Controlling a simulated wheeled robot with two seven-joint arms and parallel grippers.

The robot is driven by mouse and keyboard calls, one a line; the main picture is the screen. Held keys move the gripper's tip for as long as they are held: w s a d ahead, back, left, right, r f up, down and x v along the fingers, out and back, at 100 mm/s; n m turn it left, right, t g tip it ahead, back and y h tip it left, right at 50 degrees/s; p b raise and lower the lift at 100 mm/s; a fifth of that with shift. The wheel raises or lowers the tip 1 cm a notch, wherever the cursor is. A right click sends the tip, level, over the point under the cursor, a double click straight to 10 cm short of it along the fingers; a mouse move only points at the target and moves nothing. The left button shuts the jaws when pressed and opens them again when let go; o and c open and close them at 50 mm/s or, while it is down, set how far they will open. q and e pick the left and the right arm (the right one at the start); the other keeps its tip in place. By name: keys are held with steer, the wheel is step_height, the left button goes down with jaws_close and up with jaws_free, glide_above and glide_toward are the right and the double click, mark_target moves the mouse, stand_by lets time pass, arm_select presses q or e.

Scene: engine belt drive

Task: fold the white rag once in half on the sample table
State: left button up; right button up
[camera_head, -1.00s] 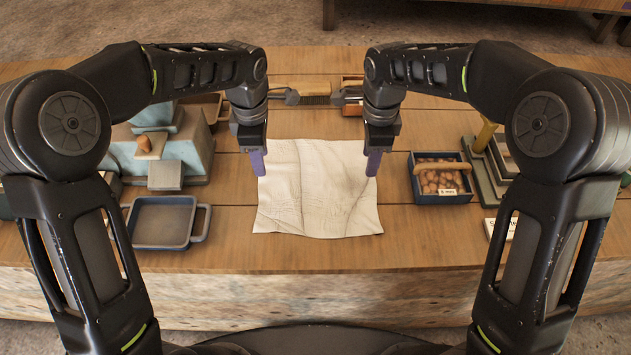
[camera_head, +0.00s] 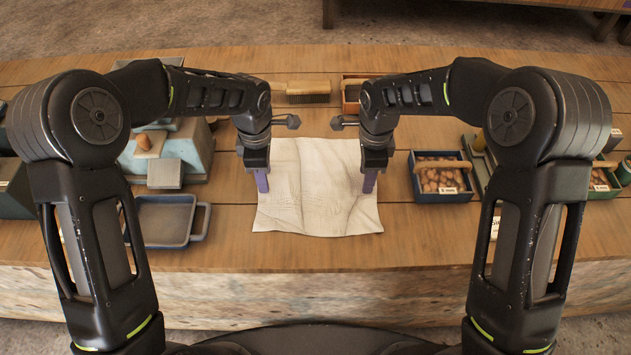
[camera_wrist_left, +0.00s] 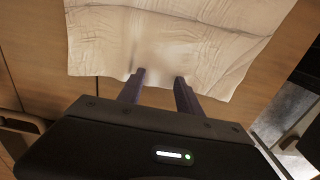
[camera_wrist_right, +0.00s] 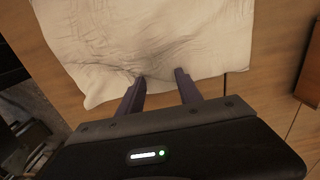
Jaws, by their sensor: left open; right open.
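The white rag (camera_head: 318,205) lies spread on the wooden sample table (camera_head: 300,257), wrinkled, with its near edge towards me. My left gripper (camera_head: 262,190) is open at the rag's left edge. In the left wrist view its fingers (camera_wrist_left: 160,78) reach the border of the rag (camera_wrist_left: 160,40). My right gripper (camera_head: 368,186) is open over the rag's right side. In the right wrist view its fingers (camera_wrist_right: 160,76) reach the edge of the rag (camera_wrist_right: 150,35). Neither gripper holds the cloth, and contact of the fingertips with it cannot be told.
A blue-grey tray (camera_head: 163,219) stands left of the rag. A blue box of brown pieces (camera_head: 441,178) stands to the right, with another box (camera_head: 600,180) further right. A brush (camera_head: 308,91) lies behind. The table in front of the rag is clear.

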arm_select(q)
steer(key=shift+f, duration=0.1)
arm_select(e)
steer(key=shift+f, duration=0.1)
arm_select(q)
steer(key=shift+f, duration=0.1)
jaws_close()
arm_select(e)
jaws_close()
stand_by(1.1)
